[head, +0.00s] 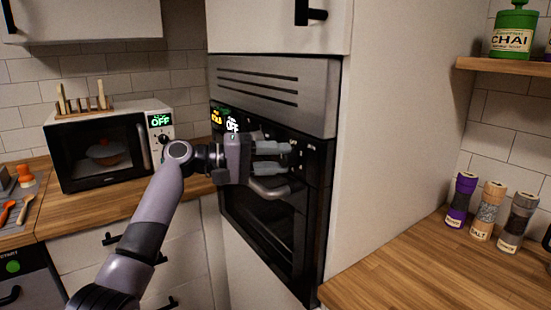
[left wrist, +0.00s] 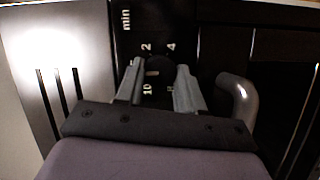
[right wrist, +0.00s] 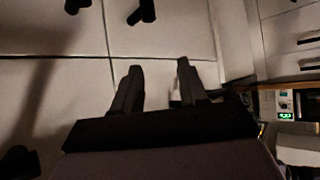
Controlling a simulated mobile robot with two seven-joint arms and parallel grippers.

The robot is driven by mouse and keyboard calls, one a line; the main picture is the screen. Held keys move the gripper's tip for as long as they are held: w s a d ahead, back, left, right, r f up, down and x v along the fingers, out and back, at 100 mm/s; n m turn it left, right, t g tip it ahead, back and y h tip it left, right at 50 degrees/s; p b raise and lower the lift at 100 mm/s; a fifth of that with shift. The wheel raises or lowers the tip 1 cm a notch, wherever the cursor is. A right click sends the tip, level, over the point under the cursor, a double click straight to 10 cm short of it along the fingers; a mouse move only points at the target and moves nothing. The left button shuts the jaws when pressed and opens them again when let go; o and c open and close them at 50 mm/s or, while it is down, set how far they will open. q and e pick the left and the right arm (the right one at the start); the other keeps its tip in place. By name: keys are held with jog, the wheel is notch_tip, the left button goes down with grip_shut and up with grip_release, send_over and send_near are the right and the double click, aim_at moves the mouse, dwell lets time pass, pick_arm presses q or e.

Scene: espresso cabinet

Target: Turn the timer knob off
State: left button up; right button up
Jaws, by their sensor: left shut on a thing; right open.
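The timer knob (left wrist: 158,68) is a dark round knob on the black oven panel. Pale marks around it include "min", 2, 4 and 10. My left gripper (head: 289,157) reaches the panel of the built-in oven (head: 275,80). In the left wrist view its fingers stand on either side of the knob, shut on it. In the head view the fingers mostly hide the knob. The oven display (head: 225,120) shows a yellow word and "OFF". My right gripper (right wrist: 159,68) is open and empty, facing pale cabinet fronts.
The oven handle (head: 268,190) juts out just below my left gripper. A microwave (head: 108,145) stands on the left counter. Spice jars (head: 487,210) stand on the right counter (head: 420,270), whose front part is clear. A tall cabinet side (head: 400,130) borders the oven.

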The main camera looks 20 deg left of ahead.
pick_arm(q)
jog(key=o, duration=1)
jog(key=shift+s+d+f, duration=0.1)
jog(key=shift+f, duration=0.05)
jog(key=shift+o, duration=0.2)
jog(key=b+v, duration=0.2)
jog(key=v, duration=0.5)
